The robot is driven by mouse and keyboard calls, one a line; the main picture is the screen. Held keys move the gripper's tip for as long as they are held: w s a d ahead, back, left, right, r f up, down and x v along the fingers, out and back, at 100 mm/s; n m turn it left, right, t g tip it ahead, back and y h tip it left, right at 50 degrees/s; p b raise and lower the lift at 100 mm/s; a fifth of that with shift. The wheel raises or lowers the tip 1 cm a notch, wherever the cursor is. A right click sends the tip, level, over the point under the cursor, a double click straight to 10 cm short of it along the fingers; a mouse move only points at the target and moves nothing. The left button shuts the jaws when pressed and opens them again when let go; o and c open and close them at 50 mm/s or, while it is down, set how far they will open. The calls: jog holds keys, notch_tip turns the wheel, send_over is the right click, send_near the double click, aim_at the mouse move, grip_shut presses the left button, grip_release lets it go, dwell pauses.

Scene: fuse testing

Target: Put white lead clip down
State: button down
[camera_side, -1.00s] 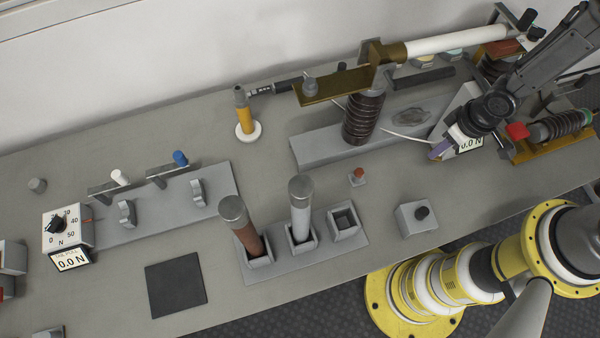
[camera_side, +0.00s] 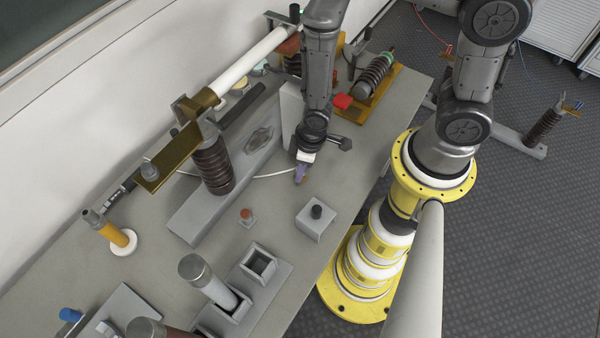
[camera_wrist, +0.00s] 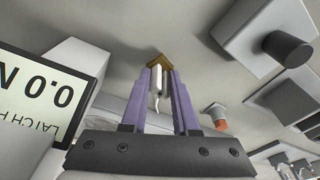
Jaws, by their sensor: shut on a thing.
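My gripper (camera_side: 300,174) is low over the bench, beside the near right end of the long grey base. Its two purple fingers also show in the wrist view (camera_wrist: 158,82). They are shut on the white lead clip (camera_wrist: 155,78), a small white piece with a brownish-gold part at its far end. In the side view the fingers hide the clip. A thin white lead (camera_side: 268,174) runs from the base to the fingers. I cannot tell whether the clip touches the bench.
A grey box with a dark knob (camera_side: 316,212) stands in front of the gripper. A small red-brown button (camera_side: 246,214) is to its left. A display reading 0.0 N (camera_wrist: 35,95) is close by. A ribbed dark insulator (camera_side: 214,165) stands on the base (camera_side: 205,215).

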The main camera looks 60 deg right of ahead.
jog(key=shift+f, duration=1.1)
jog(key=shift+f, duration=0.15)
jog(key=c, duration=0.7)
grip_release()
jog(key=r, duration=0.4)
jog(key=s+r, duration=0.1)
jog(key=r, duration=0.7)
jog(key=shift+s+d, duration=0.35)
